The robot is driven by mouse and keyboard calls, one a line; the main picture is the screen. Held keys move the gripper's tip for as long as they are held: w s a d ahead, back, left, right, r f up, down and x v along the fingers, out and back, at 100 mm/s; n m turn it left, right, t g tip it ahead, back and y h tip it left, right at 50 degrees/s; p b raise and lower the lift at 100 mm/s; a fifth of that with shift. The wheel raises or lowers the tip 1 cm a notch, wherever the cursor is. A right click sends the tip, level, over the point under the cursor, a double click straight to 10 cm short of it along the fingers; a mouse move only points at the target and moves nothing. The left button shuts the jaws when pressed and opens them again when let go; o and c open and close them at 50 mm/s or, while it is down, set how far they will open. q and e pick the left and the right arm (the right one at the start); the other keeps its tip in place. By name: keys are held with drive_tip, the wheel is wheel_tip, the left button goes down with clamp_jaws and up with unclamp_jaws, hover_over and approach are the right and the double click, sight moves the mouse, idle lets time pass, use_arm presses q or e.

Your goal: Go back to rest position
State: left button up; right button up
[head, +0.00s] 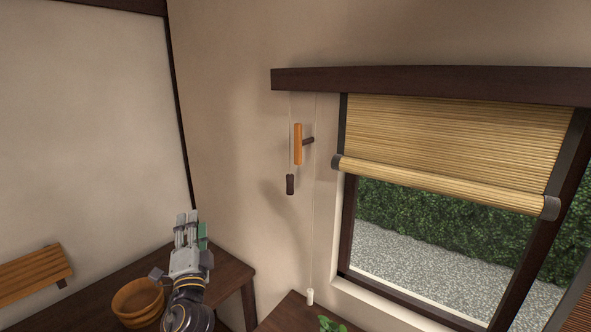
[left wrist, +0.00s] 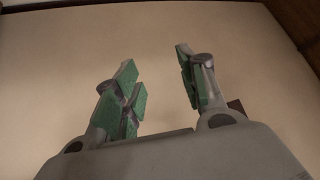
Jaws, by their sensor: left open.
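My left gripper (head: 190,224) points upward in the lower left part of the head view, in front of a dark wooden table. Its fingers have green pads. In the left wrist view the gripper (left wrist: 157,85) is open, its fingers spread apart with nothing between them and plain wall beyond. My right gripper is not in view.
A wooden tub (head: 138,301) sits on the dark table (head: 232,272) beside my left arm. A bamboo blind (head: 455,135) hangs partly down the window. A plant (head: 330,324) shows at the bottom.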

use_arm(q)
drive_tip(key=s+a+f+n+g, duration=0.1)
drive_tip(key=s+f+n+g, duration=0.2)
drive_tip(key=f, duration=0.4)
drive_tip(key=s+a+f+n+g+h, duration=0.1)
drive_tip(key=s+f+n+g, duration=0.15)
drive_tip(key=f, duration=0.45)
drive_tip(key=s+a+f+n+g, duration=0.1)
drive_tip(key=s+f+n+g, duration=0.1)
drive_tip(key=s+f+g, duration=0.35)
drive_tip(key=s+d+f+n+g+h, duration=0.1)
drive_tip(key=s+d+f+g+h, duration=0.25)
drive_tip(key=s+f, duration=0.45)
drive_tip(key=s+d+f+n+g+h, duration=0.1)
drive_tip(key=s+d+f+g+h, duration=0.2)
drive_tip(key=s+f, duration=0.45)
drive_tip(key=s+f+g+b, duration=0.1)
drive_tip(key=s+f, duration=0.1)
drive_tip(key=f, duration=1.5)
drive_tip(key=s+f+b, duration=0.1)
drive_tip(key=s+f, duration=0.1)
drive_tip(key=f, duration=1.5)
drive_tip(key=s+a+f+b, duration=0.1)
drive_tip(key=s+a+f, duration=0.1)
drive_tip(key=s+f, duration=0.8)
drive_tip(key=s+a+f+g+y+b, duration=0.1)
drive_tip(key=s+f, duration=1)
drive_tip(key=s, duration=0.1)
drive_tip(key=shift+s+a, duration=0.2)
drive_tip(key=shift+a, duration=0.15)
